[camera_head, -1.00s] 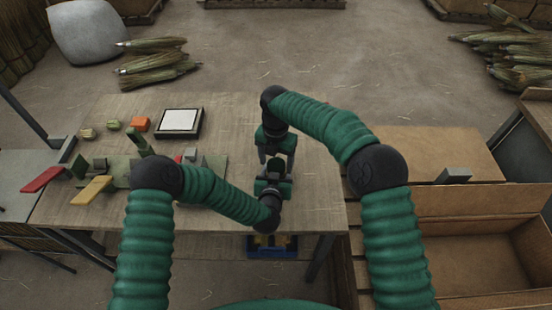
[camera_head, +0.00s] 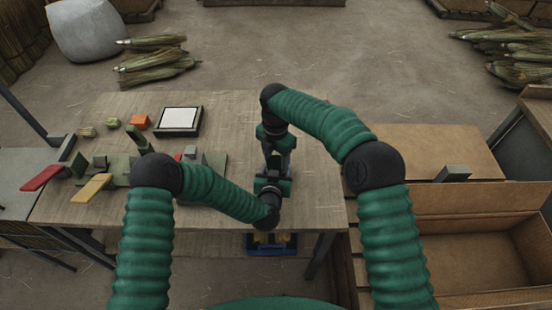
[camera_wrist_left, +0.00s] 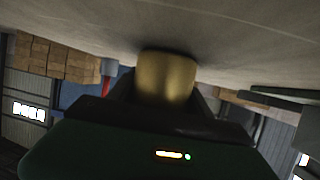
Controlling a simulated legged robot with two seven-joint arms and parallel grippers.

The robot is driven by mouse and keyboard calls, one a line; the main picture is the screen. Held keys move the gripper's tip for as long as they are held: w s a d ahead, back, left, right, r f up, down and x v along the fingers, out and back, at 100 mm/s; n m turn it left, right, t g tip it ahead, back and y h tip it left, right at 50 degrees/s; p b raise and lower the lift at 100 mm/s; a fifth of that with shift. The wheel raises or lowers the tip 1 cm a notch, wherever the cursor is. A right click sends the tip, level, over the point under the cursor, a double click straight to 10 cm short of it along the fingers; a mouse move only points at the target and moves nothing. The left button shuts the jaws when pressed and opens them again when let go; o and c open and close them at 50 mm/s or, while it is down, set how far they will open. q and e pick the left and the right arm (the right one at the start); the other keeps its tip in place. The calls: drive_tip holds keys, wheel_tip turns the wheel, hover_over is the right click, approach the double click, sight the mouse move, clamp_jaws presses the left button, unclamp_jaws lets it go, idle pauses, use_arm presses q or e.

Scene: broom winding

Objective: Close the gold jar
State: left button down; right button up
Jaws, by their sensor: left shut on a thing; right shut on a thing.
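The gold jar (camera_wrist_left: 166,78) shows in the left wrist view, a plain gold cylinder between the two dark fingers of my left gripper (camera_wrist_left: 160,100). Its one end is close to the table surface, which fills the top of that view. In the head view my left gripper (camera_head: 273,174) is low over the right part of the table, shut on the jar. My right gripper (camera_head: 279,156) reaches down from the far side, directly above and behind the left one. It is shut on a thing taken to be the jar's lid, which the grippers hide. Contact between lid and jar cannot be seen.
The wooden table (camera_head: 235,120) is clear around the jar's far side. A black-framed white pad (camera_head: 180,119), an orange block (camera_head: 139,122) and a bench tool with a red lever (camera_head: 42,178) and a yellow lever (camera_head: 91,188) are to the left. A wooden crate (camera_head: 470,262) stands right.

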drive_tip(key=o, duration=1.6)
drive_tip(key=shift+c, duration=0.2)
drive_tip(key=shift+r, duration=2.3)
drive_tip(key=shift+c, duration=0.3)
drive_tip(key=shift+a+r, duration=0.1)
wheel_tip(320, 180, up, 3)
drive_tip(key=n, duration=0.3)
drive_tip(key=shift+r+n, duration=0.15)
drive_tip(key=shift+n, duration=0.15)
